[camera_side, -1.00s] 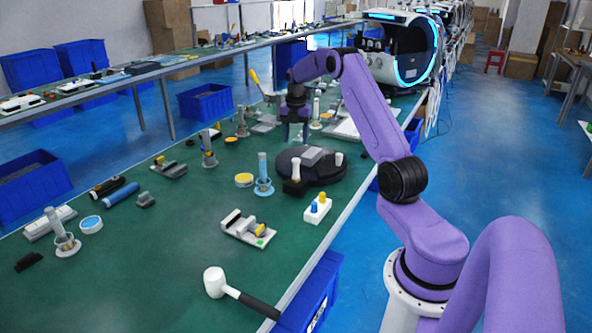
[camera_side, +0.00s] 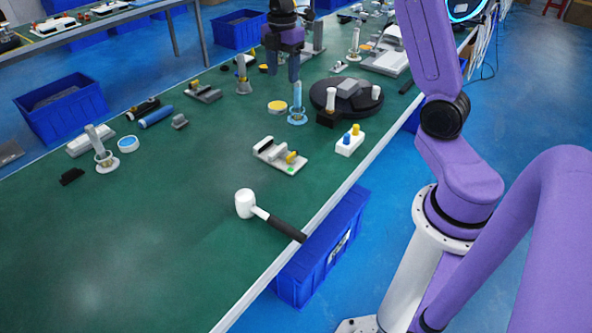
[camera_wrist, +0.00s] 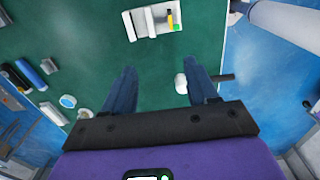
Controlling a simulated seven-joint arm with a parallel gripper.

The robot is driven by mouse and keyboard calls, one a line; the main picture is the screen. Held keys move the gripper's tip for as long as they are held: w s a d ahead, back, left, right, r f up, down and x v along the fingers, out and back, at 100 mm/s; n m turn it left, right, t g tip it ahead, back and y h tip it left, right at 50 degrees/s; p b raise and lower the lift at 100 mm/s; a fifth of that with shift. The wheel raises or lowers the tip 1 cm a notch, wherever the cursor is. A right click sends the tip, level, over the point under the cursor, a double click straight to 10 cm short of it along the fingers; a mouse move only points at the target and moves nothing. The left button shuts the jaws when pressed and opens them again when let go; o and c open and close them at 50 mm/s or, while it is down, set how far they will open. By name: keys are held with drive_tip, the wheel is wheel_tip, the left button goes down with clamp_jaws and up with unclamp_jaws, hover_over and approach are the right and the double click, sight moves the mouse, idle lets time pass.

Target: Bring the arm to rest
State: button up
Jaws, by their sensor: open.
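My gripper (camera_side: 284,72) hangs above the green table in the side view, with its fingers pointing down. In the side view the fingers appear in front of the far part of the table, near a clear blue cylinder on a round base (camera_side: 297,108); I cannot tell the exact height.
A white-headed mallet (camera_side: 246,204) lies near the table's edge, by a blue bin (camera_side: 322,250). A white fixture (camera_side: 280,155), a white block with blue and yellow pegs (camera_side: 350,140) and a black round turntable (camera_side: 345,95) stand on the table. The near left table is clear.

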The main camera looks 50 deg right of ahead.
drive_tip(key=s+a+m, duration=0.2)
drive_tip(key=s+a, duration=1.2)
drive_tip(key=s+a+f+m, duration=0.1)
drive_tip(key=s+f+m, duration=0.1)
drive_tip(key=s, duration=1.6)
drive_tip(key=shift+s+a+m, duration=0.15)
drive_tip(key=shift+s+m, duration=0.25)
drive_tip(key=shift+m, duration=0.4)
